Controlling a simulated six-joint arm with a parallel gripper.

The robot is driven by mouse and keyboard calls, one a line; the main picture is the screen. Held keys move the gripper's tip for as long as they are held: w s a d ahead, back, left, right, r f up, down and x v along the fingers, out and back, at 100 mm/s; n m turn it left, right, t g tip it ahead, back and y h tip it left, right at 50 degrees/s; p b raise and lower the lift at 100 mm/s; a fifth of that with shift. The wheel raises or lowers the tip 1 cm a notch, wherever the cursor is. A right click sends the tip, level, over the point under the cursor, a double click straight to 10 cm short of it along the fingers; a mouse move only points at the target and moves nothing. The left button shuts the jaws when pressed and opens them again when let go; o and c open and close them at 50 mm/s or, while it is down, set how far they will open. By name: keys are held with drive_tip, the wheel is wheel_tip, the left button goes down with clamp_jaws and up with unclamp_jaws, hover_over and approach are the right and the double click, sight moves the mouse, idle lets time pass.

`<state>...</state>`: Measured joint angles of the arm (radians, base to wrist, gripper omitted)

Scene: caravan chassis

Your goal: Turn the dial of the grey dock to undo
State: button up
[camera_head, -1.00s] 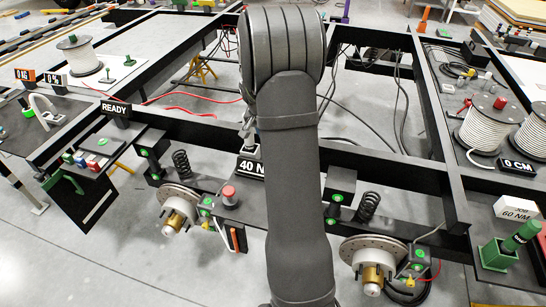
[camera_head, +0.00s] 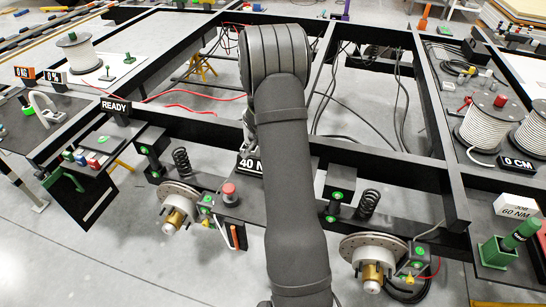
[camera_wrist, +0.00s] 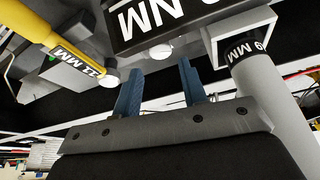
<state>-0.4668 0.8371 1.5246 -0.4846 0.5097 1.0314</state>
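In the wrist view a grey block (camera_wrist: 236,28) stands at the upper right, with a pale grey cylinder labelled in MM (camera_wrist: 262,85) below it. I cannot tell for sure that this is the grey dock, and no part is clearly its dial. A white round end (camera_wrist: 160,51) shows under the black NM sign (camera_wrist: 150,18). My gripper (camera_wrist: 157,80) has two blue fingers spread apart with nothing between them, pointing up at the sign and below the white end. In the head view my arm hides the dock area beside the 40 NM sign (camera_head: 248,163).
A yellow tool labelled in MM (camera_wrist: 60,45) with a white end (camera_wrist: 108,78) lies close to the left finger in the wrist view. Black chassis beams (camera_head: 400,160) surround the sign.

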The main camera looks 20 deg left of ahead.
drive_tip(key=shift+x, duration=3.2)
drive_tip(key=c, duration=0.7)
